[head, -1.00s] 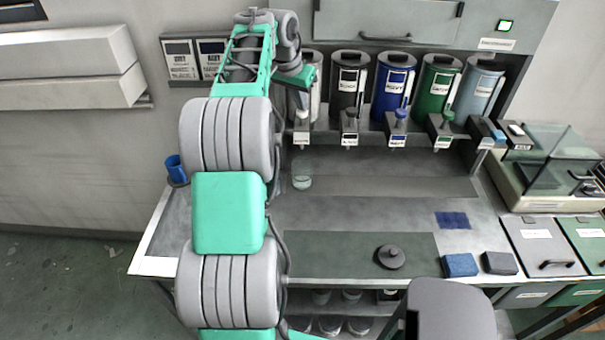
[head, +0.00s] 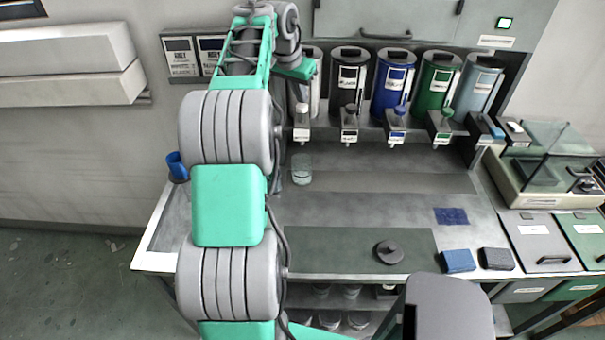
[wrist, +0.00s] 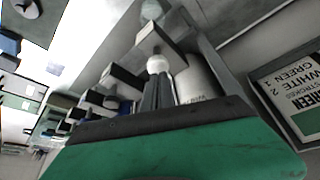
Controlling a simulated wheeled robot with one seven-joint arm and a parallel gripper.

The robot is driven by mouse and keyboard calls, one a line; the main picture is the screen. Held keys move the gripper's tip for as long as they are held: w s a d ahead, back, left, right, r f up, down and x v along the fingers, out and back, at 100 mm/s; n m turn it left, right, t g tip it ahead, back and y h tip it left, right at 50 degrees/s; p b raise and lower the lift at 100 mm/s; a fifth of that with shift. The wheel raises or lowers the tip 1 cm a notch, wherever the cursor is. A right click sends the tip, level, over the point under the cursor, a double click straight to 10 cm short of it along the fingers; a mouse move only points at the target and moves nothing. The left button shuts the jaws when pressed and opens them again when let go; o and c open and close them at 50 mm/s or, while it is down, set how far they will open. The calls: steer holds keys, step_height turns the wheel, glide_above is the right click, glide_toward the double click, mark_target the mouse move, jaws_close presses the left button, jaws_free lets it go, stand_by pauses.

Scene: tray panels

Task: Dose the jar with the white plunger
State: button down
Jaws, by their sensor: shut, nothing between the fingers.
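The clear jar (head: 301,169) stands on the bench below the white dispenser's spout (head: 301,135); it also shows at the top of the wrist view (wrist: 152,9). The white plunger's round knob (wrist: 158,63) is just beyond my gripper's fingertips (wrist: 157,80). The fingers are together and empty; I cannot tell whether they touch the knob. The white canister (wrist: 197,80) stands beside the plunger. In the head view this canister is mostly hidden by my arm, and the fingers are not clear there.
Black (head: 348,80), navy (head: 392,84), green (head: 436,84) and light blue (head: 478,88) canisters stand in a row to the right. A blue cup (head: 177,165) is at the left. A dark lidded disc (head: 388,252) lies on the front mat. A strokes card (wrist: 285,95) shows in the wrist view.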

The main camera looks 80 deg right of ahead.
mark_target(301, 106)
steer(key=shift+a+f+b, duration=0.1)
steer(key=shift+f+b, duration=1.15)
steer(key=shift+f, duration=0.65)
step_height(301, 106, up, 4)
steer(key=p, duration=0.4)
steer(key=shift+r, duration=0.1)
